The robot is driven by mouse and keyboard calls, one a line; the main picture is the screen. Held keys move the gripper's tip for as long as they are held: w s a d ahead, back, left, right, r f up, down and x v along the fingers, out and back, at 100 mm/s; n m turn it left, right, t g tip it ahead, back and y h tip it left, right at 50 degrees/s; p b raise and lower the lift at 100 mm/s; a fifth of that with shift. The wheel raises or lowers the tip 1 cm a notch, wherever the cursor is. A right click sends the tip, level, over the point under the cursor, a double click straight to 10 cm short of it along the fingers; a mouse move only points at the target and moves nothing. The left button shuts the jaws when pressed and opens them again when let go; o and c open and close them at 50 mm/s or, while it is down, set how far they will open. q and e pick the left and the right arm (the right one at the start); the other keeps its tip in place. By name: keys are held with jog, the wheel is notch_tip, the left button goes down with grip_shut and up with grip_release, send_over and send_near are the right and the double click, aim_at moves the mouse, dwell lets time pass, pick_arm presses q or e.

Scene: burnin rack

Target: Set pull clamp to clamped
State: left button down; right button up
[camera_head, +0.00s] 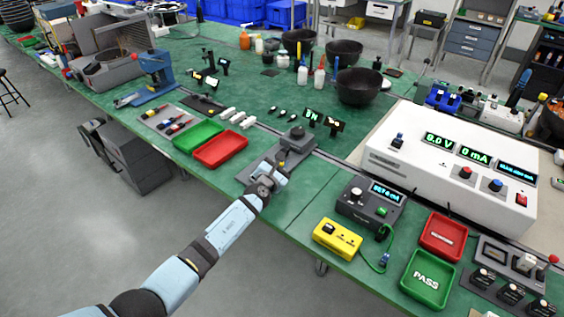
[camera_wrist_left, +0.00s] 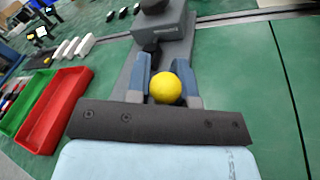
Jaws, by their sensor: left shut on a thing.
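The pull clamp appears to be the grey fixture (camera_head: 296,141) on a grey base plate on the green bench; it also shows at the top of the left wrist view (camera_wrist_left: 165,32). Its round yellow knob (camera_wrist_left: 166,88) is at the near end, towards my wrist. My left gripper (camera_head: 272,176) reaches in from the left, low over the plate. In the left wrist view its two fingers (camera_wrist_left: 165,76) stand on either side of the knob, shut on it. My right gripper is not in view.
Red (camera_head: 220,149) and green (camera_head: 198,135) trays lie left of the clamp. A dark meter box (camera_head: 370,204) and yellow box (camera_head: 337,238) stand to the right, with a large white power unit (camera_head: 450,165) behind. Bare green bench lies between the clamp and meter box.

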pick_arm(q)
jog(key=shift+w+a+r+n+p, duration=0.25)
jog(key=shift+n+p, duration=0.15)
jog(key=shift+n, duration=0.3)
jog(key=shift+w+a+n+g+p, duration=0.2)
jog(key=shift+a+n+g+p, duration=0.25)
jog(key=shift+n, duration=0.75)
jog(key=c, duration=1)
grip_release()
jog(key=shift+p, duration=0.35)
